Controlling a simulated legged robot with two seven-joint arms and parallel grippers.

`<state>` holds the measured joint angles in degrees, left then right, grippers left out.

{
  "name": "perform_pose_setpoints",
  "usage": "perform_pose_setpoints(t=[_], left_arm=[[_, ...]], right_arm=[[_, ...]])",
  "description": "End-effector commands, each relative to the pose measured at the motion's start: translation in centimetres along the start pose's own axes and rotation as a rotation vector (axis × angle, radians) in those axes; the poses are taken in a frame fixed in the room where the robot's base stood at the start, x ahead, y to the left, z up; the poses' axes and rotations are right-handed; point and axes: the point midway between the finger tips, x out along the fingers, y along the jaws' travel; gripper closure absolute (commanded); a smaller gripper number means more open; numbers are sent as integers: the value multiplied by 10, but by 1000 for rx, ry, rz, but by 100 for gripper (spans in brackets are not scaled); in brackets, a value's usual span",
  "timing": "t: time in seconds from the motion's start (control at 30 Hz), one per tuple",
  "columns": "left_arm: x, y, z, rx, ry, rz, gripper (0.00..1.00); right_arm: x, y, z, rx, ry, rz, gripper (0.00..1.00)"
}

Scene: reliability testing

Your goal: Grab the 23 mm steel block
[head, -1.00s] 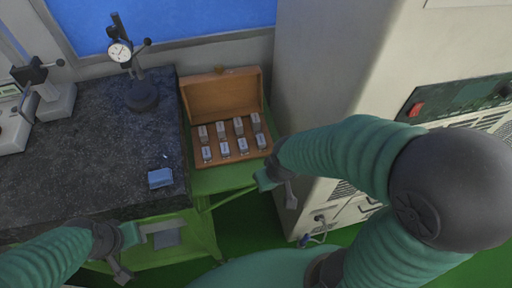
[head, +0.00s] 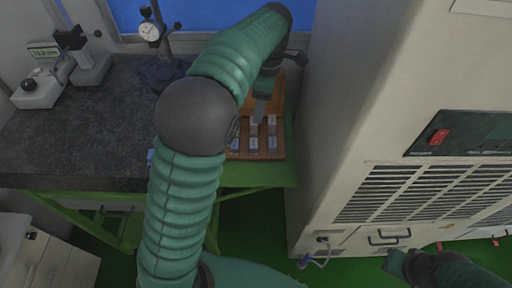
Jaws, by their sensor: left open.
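The steel blocks (head: 253,146) stand upright in rows in an open wooden case (head: 279,156). Their labels are too small to read, so I cannot tell which is the 23 mm one. My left arm reaches over the surface plate and hides the left part of the case and some blocks. My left gripper (head: 262,108) is open, pointing down over the back row, close to a back-row block; I cannot tell if it touches. My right gripper (head: 412,262) is at the bottom right, low in front of the cabinet, away from the case; its jaw state is unclear.
A dark granite plate (head: 75,130) lies left of the case. A dial gauge (head: 149,31) on a stand is at its back, close to my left arm. A digital gauge (head: 42,85) stands at the far left. A large beige cabinet (head: 345,110) closes off the right side.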

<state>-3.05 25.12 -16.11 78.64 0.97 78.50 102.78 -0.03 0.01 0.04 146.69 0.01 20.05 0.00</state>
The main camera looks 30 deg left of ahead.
Motion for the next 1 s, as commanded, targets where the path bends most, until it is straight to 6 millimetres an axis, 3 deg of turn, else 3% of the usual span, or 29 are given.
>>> perform_pose_setpoints(t=[0.07, 0.17, 0.5, 1.0], left_arm=[[-3, 4, 1, -86, 13, -8, 49], [7, 4, 2, -123, 21, -16, 49], [91, 4, -3, -121, 17, -16, 49], [159, 5, -6, -119, 18, -13, 49]], right_arm=[[3, 0, 1, 0, 0, 0, 100], [4, 0, 1, 1, 0, 0, 100], [7, 0, 2, 1, 0, 0, 100], [0, 0, 0, 1, 0, 0, 100]])
